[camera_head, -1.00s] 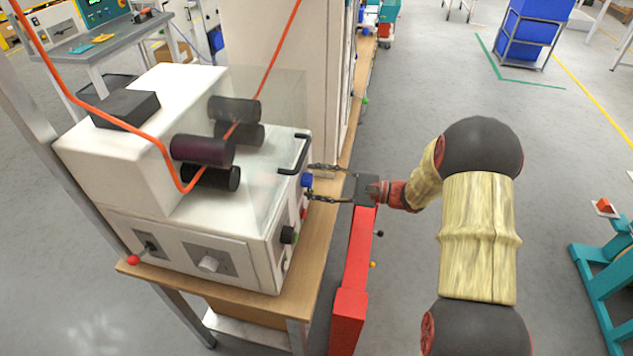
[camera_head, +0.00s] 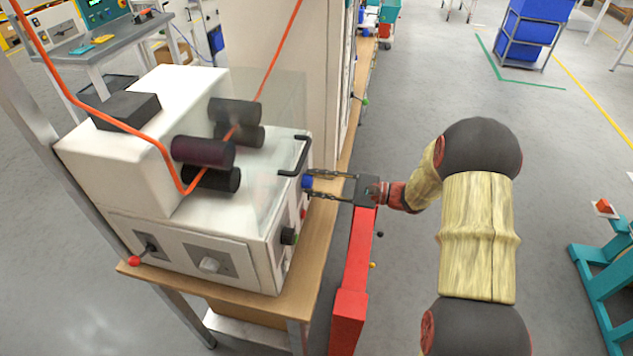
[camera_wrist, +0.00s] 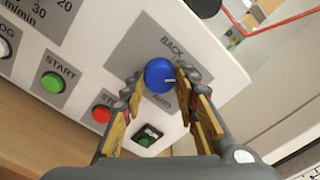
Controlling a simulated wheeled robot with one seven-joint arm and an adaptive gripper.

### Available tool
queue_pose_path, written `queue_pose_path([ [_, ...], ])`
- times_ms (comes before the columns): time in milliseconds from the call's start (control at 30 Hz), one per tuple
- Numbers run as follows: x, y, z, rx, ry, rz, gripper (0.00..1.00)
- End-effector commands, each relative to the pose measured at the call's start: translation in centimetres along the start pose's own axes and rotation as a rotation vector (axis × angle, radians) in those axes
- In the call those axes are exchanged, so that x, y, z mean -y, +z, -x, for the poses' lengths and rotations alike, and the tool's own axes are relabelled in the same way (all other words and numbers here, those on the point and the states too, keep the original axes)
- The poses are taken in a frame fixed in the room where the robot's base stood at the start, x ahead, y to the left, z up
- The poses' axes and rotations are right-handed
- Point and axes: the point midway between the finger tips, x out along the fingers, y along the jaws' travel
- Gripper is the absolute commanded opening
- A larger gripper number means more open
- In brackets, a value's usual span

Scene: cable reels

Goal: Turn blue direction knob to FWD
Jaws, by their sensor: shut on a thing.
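The blue direction knob (camera_wrist: 160,76) sits on a grey plate on the white machine's side panel. In the head view the blue knob (camera_head: 307,182) shows between the fingertips of my gripper (camera_head: 309,183), which reaches in from the right.
Next to the knob are a green START button (camera_wrist: 53,82), a red button (camera_wrist: 102,114) and a dark rocker switch (camera_wrist: 147,136). A clear guard with a black handle (camera_head: 294,157) is just above the gripper. A red post (camera_head: 352,270) stands below it.

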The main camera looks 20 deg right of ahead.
Motion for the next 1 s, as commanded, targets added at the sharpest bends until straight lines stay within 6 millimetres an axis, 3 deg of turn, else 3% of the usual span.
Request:
queue_pose_path([
  [1000, -0.05, 0.14, 0.01, -0.001, 0.001, -0.691, 0.05],
])
